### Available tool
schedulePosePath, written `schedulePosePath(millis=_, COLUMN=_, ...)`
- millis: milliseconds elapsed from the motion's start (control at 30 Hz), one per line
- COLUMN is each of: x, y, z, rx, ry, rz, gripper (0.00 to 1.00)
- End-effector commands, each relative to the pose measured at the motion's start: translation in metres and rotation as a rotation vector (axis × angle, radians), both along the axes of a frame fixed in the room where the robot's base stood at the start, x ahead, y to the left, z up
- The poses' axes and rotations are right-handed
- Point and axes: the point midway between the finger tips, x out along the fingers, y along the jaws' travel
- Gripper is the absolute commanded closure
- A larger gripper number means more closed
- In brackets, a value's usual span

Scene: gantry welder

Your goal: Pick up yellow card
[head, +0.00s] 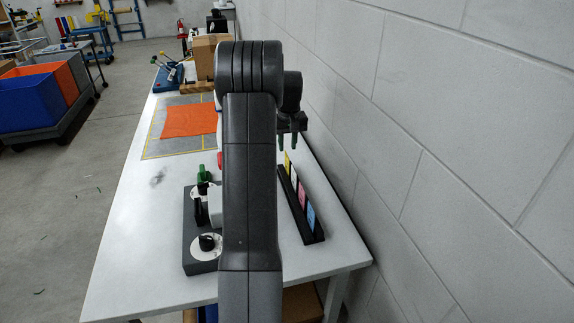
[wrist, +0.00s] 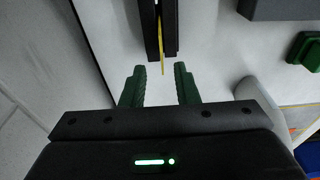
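The yellow card (head: 288,164) stands upright at the far end of a black card rack (head: 314,237) on the white table. In the wrist view the yellow card (wrist: 161,45) shows as a thin edge between two black walls of the rack (wrist: 152,38). My gripper (head: 288,143) is above the far end of the rack. In the wrist view my gripper (wrist: 160,72) has its green fingers apart, with nothing between them. The card's edge lies just ahead of the gap between the fingertips.
White, pink (head: 302,195) and blue (head: 311,216) cards stand nearer in the rack. A grey wall (head: 440,150) runs close along the right. A dark control box (head: 190,240) with knobs stands left of my arm. An orange cloth (head: 188,120) lies farther back.

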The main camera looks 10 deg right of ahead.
Motion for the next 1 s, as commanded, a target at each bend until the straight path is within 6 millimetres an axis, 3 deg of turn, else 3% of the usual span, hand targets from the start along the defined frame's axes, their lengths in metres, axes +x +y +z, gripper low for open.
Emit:
schedulePosePath(millis=300, x=-0.004, y=0.002, z=-0.043, rx=0.001, ry=0.003, rz=0.000, gripper=0.72)
schedulePosePath(millis=567, x=-0.003, y=0.002, z=-0.048, rx=0.000, ry=0.001, rz=0.000, gripper=0.72)
schedulePosePath(millis=600, x=-0.003, y=0.002, z=-0.048, rx=0.000, ry=0.001, rz=0.000, gripper=0.74)
schedulePosePath(millis=733, x=-0.003, y=0.002, z=-0.048, rx=0.000, ry=0.001, rz=0.000, gripper=1.00)
schedulePosePath(millis=1000, x=-0.003, y=0.002, z=-0.048, rx=0.000, ry=0.001, rz=0.000, gripper=1.00)
